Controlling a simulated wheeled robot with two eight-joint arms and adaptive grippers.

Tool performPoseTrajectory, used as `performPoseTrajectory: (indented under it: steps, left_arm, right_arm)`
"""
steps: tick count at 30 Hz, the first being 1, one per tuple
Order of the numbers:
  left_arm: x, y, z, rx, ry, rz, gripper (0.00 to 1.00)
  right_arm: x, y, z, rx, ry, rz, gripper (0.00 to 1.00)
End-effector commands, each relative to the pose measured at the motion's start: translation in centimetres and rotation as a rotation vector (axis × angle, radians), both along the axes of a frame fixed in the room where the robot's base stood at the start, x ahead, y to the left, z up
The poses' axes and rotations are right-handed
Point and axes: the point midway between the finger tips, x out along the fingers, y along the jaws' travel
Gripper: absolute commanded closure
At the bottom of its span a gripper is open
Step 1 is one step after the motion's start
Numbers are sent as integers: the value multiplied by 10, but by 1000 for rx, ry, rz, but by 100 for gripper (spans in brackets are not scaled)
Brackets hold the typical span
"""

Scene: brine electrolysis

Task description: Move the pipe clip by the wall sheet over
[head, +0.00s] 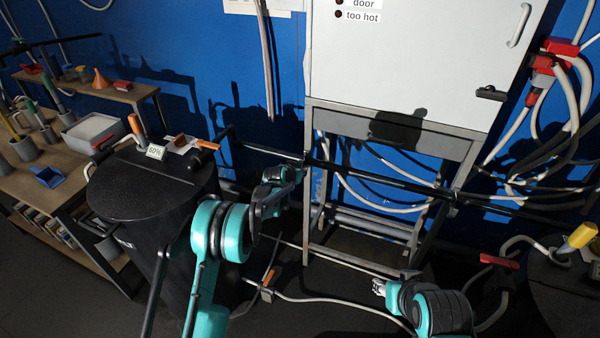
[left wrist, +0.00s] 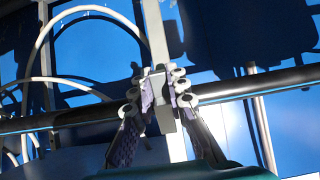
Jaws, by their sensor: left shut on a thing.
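The pipe clip (left wrist: 163,104) is a small grey block on the dark horizontal pipe (left wrist: 268,82), seen in the left wrist view. My left gripper (left wrist: 158,92) is shut on it, one finger on each side. In the head view, my left gripper (head: 297,173) is at the pipe (head: 385,180), beside the left leg of the cabinet stand. The clip is mostly hidden there by the gripper. Part of a white wall sheet (head: 240,6) shows at the top edge. My right gripper (head: 378,287) is low in front of the stand, too small to tell open from shut.
The white cabinet (head: 420,60) stands on a grey frame (head: 310,225) behind the pipe. White hoses (head: 390,205) loop behind the stand. A black drum (head: 130,190) stands at left, beside a bench (head: 65,180) with tools. A grey hose (head: 330,300) crosses the floor.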

Motion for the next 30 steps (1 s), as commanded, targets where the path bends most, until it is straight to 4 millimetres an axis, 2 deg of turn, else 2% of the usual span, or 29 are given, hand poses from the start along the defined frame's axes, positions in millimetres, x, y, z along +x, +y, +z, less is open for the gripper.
performPoseTrajectory:
  steps: [4, 5, 6, 7, 16, 20, 30]
  left_arm:
    - [1, 0, 1, -1, -3, 1, 100]
    - [1, 0, 1, -1, -3, 1, 78]
    - [1, 0, 1, -1, -3, 1, 68]
    - [1, 0, 1, 0, -2, 1, 64]
    - [-1, 0, 1, -1, -2, 0, 64]
    - [-8, 3, 7, 0, -2, 1, 64]
    - [-61, 20, 47, -1, -2, 1, 64]
  right_arm:
    - [0, 0, 0, 0, 0, 0, 60]
    - [0, 0, 0, 0, 0, 0, 60]
    - [0, 0, 0, 0, 0, 0, 60]
    - [0, 0, 0, 0, 0, 0, 60]
    - [0, 0, 0, 0, 0, 0, 60]
    - [0, 0, 0, 0, 0, 0, 60]
    - [0, 0, 0, 0, 0, 0, 60]
